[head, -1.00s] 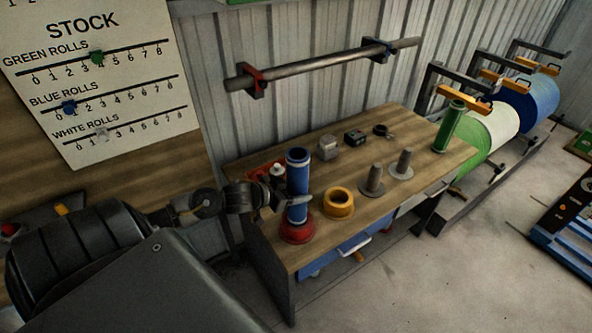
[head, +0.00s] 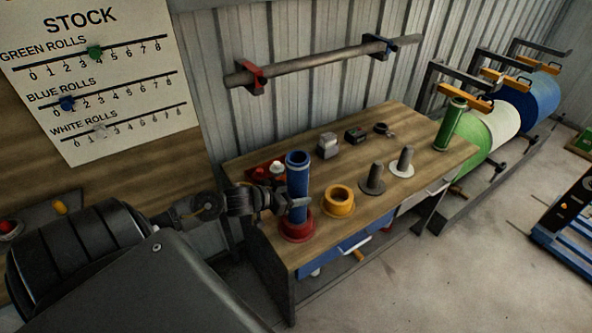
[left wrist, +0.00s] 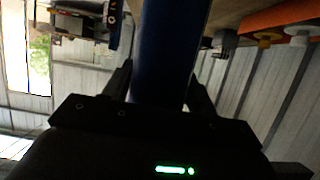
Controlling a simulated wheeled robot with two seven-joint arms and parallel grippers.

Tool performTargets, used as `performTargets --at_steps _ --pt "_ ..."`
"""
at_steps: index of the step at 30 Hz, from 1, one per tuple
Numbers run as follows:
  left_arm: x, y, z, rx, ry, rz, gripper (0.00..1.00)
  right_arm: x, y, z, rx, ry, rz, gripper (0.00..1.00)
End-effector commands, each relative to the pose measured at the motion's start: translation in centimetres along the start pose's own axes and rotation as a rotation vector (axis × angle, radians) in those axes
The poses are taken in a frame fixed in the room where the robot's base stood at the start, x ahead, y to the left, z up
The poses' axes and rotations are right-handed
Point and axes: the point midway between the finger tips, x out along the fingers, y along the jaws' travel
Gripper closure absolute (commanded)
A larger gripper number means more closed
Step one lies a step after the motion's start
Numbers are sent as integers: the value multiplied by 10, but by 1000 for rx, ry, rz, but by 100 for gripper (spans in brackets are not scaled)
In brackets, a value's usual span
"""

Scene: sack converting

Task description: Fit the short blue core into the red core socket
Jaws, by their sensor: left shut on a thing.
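The blue core (head: 297,180) stands upright at the left end of the workbench, with its lower end at the red core socket (head: 298,228). The core's bottom is at or inside the socket's ring; I cannot tell how deep it sits. My left gripper (head: 290,201) is shut on the core at about mid-height, coming from the left. In the left wrist view the core (left wrist: 170,50) runs up between the two fingers. My right gripper is not in view.
A yellow ring socket (head: 339,201) and two grey pegs (head: 373,180) stand to the right on the workbench (head: 420,150). A green core (head: 449,126) stands at the far right end. A red tray (head: 258,173) lies behind the blue core.

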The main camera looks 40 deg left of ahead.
Motion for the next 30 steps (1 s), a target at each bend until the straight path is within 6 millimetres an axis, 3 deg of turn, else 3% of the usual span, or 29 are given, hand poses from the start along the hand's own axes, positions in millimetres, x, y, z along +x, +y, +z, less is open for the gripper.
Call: performTargets --at_steps 30 --pt "10 0 22 0 3 -1 82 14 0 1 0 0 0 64"
